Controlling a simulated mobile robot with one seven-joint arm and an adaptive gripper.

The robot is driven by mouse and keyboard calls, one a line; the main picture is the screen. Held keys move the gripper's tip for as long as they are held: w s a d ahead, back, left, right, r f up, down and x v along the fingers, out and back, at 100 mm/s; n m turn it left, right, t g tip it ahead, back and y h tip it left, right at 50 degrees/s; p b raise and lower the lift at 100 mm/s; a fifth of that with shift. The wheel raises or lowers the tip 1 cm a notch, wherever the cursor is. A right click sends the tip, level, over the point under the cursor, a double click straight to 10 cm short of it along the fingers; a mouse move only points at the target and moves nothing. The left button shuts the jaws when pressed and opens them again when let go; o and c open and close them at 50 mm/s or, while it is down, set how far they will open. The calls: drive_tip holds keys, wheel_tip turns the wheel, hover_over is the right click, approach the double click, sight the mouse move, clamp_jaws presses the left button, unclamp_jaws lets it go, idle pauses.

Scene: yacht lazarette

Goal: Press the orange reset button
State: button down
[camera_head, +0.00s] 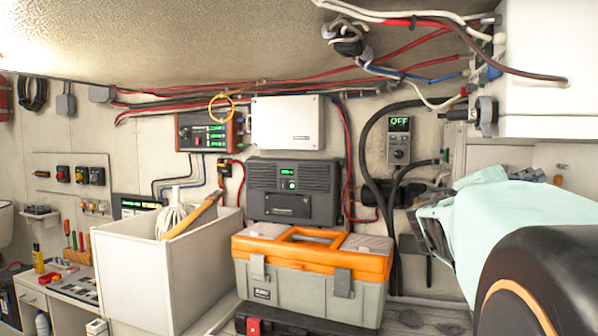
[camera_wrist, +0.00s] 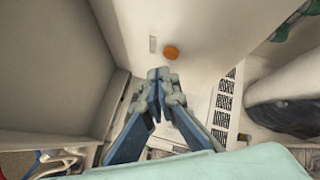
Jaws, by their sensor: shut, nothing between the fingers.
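The orange button (camera_wrist: 171,53) is a small round disc on a pale, plain surface in the wrist view, just above the tips of my gripper and slightly to the right. A small light rectangular plate or slot sits to its left. My gripper (camera_wrist: 160,74) is shut and empty, its fingertips together. The tips appear close below the button in the picture, with pale surface visible between them; I cannot tell the depth gap. In the head view I cannot make out the button.
A grey toolbox with an orange lid (camera_head: 310,255) stands at the centre of the head view. A white open bin (camera_head: 128,280) is to its left. A white box (camera_head: 548,70) with cables hangs at upper right. In the wrist view, a pale wall (camera_wrist: 55,70) rises on the left.

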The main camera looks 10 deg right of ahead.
drive_tip(key=shift+w+a+r, duration=0.1)
drive_tip(key=shift+w+a, duration=0.3)
drive_tip(key=shift+a, duration=0.35)
drive_tip(key=shift+w+a+r, duration=0.1)
drive_tip(key=shift+w+a, duration=0.35)
drive_tip(key=shift+a, duration=0.3)
drive_tip(key=shift+w+a, duration=0.4)
drive_tip(key=shift+a, duration=0.35)
